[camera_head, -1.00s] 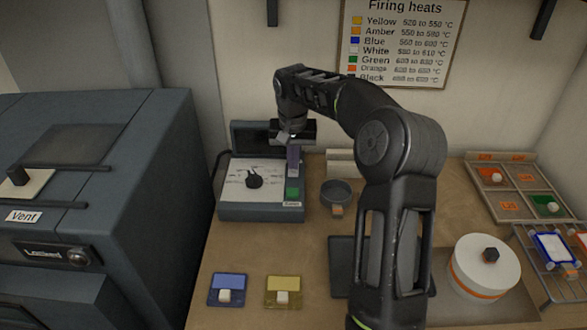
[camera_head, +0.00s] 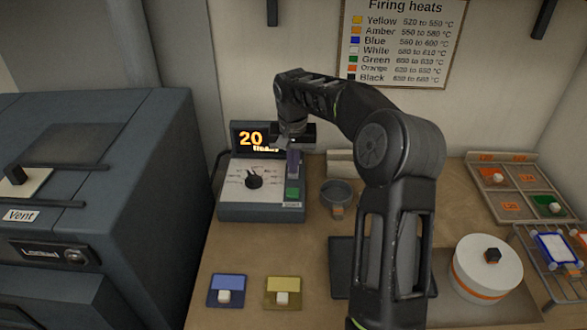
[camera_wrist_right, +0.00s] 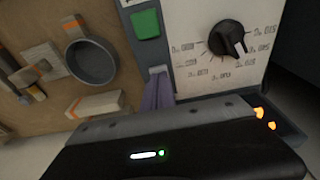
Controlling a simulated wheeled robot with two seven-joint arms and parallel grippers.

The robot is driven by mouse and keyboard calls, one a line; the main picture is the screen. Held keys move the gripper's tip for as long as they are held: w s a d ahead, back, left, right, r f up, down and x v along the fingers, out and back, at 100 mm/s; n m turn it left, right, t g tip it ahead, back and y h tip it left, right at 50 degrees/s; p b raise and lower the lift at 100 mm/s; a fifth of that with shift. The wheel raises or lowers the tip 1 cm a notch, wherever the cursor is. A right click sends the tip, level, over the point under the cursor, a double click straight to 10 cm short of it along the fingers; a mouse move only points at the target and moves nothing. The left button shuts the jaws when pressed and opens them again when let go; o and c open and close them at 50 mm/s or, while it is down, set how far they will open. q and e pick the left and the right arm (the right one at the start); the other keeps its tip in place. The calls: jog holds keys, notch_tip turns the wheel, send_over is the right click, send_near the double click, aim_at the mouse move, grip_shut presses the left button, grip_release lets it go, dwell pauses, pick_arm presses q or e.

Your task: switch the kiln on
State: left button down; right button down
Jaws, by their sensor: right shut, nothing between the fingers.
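The kiln (camera_head: 140,150) is the large dark blue-grey body at the left, with a Vent label and a lock plate. Its control box (camera_head: 232,207) stands on the bench to its right. The box has a black dial (camera_head: 254,180), a green button (camera_head: 292,193) and a lit display (camera_head: 257,139) reading 20 above a small blurred word. My right gripper (camera_head: 293,170) is shut and empty, its purple fingers pointing down at the panel just behind the green button. In the wrist view the fingertips (camera_wrist_right: 157,85) are at a grey fitting; contact is unclear. My left gripper is out of view.
A grey bowl (camera_head: 337,194) stands right of the control box. Blue (camera_head: 228,282) and yellow (camera_head: 284,284) tiles lie in front. A white round pot (camera_head: 486,262), a sectioned tray (camera_head: 509,180) and a wire rack (camera_head: 540,286) are at the right.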

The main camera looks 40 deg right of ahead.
notch_tip(320, 180, up, 7)
jog(key=p, duration=0.5)
dwell(0.7)
